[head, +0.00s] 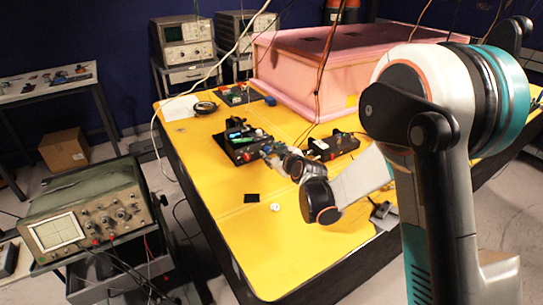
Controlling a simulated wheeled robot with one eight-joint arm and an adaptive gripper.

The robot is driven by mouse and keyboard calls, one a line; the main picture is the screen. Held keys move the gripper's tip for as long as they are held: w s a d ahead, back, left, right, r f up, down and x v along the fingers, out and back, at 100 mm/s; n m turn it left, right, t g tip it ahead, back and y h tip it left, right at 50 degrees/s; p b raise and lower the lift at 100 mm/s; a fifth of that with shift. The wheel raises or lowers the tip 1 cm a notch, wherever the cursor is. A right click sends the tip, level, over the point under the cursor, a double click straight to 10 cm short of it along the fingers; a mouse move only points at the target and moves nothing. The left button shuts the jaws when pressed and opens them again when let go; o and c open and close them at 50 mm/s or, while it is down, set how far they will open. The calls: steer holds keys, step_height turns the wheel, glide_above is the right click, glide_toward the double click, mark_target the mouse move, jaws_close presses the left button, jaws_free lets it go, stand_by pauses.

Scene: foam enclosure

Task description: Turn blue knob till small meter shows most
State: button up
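My gripper (266,150) reaches over the yellow table to the right edge of a black device (240,153) with blue and green parts on top. It is small here, and my wrist partly covers it; I cannot tell if its fingers are open, shut or touching the device. I cannot pick out the blue knob or a small meter's reading at this size.
A pink foam enclosure (290,75) stands at the back of the yellow table (225,225). A black square (252,198) and a small white round piece (275,207) lie in front. An oscilloscope (90,215) stands on a cart at left. Loose cables hang nearby.

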steer(key=shift+x, duration=1.15)
jaws_close()
steer(key=shift+r, duration=0.1)
steer(key=m, duration=0.1)
steer(key=m+g+y, duration=0.1)
steer(key=shift+w+d+m+y, duration=0.1)
steer(key=shift+d+m+y, duration=0.2)
steer(key=shift+m, duration=0.1)
steer(key=shift+w+d+m+g+y+b, duration=0.1)
steer(key=shift+m+g+y+b, duration=0.1)
steer(key=shift+m+g+y, duration=0.4)
steer(key=shift+m+g+y+b, duration=0.1)
steer(key=shift+m+y+b, duration=0.15)
steer(key=shift+m, duration=0.65)
